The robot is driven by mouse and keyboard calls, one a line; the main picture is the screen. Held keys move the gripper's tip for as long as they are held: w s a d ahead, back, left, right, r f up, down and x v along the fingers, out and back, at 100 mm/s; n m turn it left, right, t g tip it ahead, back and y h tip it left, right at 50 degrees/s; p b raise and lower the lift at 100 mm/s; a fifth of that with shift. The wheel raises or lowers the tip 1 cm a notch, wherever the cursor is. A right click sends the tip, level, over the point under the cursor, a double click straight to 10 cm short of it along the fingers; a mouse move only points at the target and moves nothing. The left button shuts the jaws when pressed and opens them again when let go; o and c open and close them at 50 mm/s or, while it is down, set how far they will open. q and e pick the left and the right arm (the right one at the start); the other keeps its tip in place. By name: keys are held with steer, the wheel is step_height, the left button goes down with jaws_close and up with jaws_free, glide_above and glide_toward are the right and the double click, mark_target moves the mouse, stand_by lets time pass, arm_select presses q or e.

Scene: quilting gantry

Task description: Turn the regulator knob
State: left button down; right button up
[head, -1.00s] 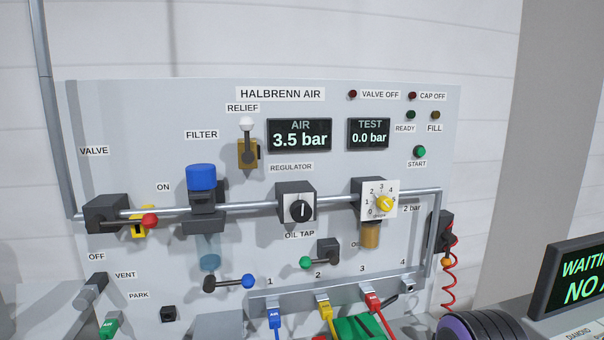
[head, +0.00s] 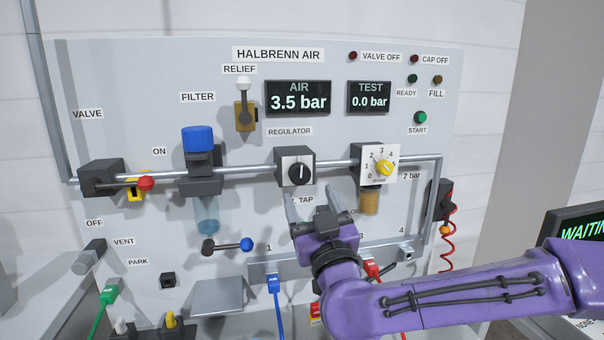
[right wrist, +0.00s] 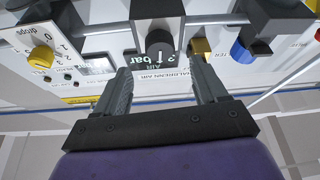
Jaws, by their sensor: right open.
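The regulator knob (head: 300,173) is a round black knob with a white pointer line standing about upright. It sits on a dark block with a pale face, below the REGULATOR label (head: 290,131). My right gripper (head: 311,200) is open and empty just below the knob, fingers toward the panel. In the right wrist view, which is upside down, the knob (right wrist: 159,42) lies just beyond and between the two fingertips (right wrist: 160,66); I see no contact. The AIR display (head: 298,98) reads 3.5 bar. My left gripper is not in view.
A metal pipe (head: 240,168) runs through the regulator block. The drop dial (head: 382,167) is to the right and the blue-capped filter (head: 198,140) to the left. Below are colored hoses on a manifold (head: 260,268). My right arm covers the oil tap.

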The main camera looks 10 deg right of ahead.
mark_target(301, 177)
steer(key=p+x, duration=0.2)
steer(key=x, duration=0.4)
steer(key=shift+w+a, duration=0.1)
steer(key=shift+w, duration=0.3)
steer(key=c, duration=1.1)
steer(key=shift+o, duration=0.2)
